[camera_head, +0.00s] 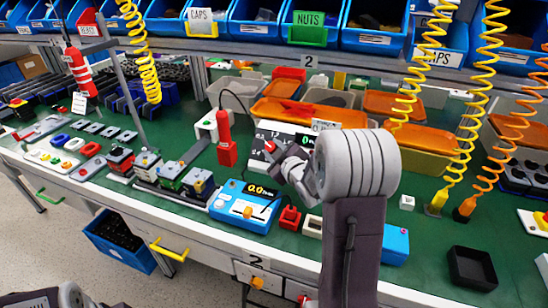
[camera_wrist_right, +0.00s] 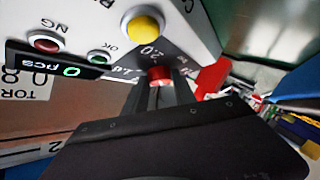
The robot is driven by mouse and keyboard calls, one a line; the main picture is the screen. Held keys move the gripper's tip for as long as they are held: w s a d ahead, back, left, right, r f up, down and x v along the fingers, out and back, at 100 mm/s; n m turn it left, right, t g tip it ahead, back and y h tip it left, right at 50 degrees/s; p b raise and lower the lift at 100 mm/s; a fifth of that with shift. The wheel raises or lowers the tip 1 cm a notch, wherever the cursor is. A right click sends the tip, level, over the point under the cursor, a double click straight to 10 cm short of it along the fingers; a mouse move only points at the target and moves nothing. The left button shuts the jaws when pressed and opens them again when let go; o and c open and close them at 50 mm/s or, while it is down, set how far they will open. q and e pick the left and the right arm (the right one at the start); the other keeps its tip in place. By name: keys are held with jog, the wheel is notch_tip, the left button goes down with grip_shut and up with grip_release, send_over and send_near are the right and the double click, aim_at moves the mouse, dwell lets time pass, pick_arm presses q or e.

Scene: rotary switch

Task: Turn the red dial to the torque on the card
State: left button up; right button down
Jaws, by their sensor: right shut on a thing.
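The red dial (camera_wrist_right: 160,76) sits on a dark scale at the edge of a white panel (camera_wrist_right: 100,22). My right gripper (camera_wrist_right: 160,88) is shut on it, with a finger on either side. A printed 2.0 shows on the scale; the dial's exact setting is unclear. In the head view the dial (camera_head: 269,146) shows at the tip of my right gripper (camera_head: 275,150), and my arm hides part of the panel. A torque card (camera_head: 325,125) stands behind; upside down in the wrist view, the card (camera_wrist_right: 38,83) shows 0.8, partly cut off. My left gripper is out of view.
The panel also has a yellow button (camera_wrist_right: 143,28), a red NG button (camera_wrist_right: 43,43), a green OK button (camera_wrist_right: 98,57) and a small display. A blue device (camera_head: 235,210) with a lit display and a red upright tool (camera_head: 227,140) stand left of my arm. Coiled hoses hang at right.

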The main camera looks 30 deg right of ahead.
dwell(0.6)
jog(key=c, duration=1)
grip_release()
jog(key=v, duration=0.4)
jog(key=b, duration=0.5)
send_near(271, 147)
jog(key=shift+s+a, duration=0.1)
jog(key=shift+s, duration=0.3)
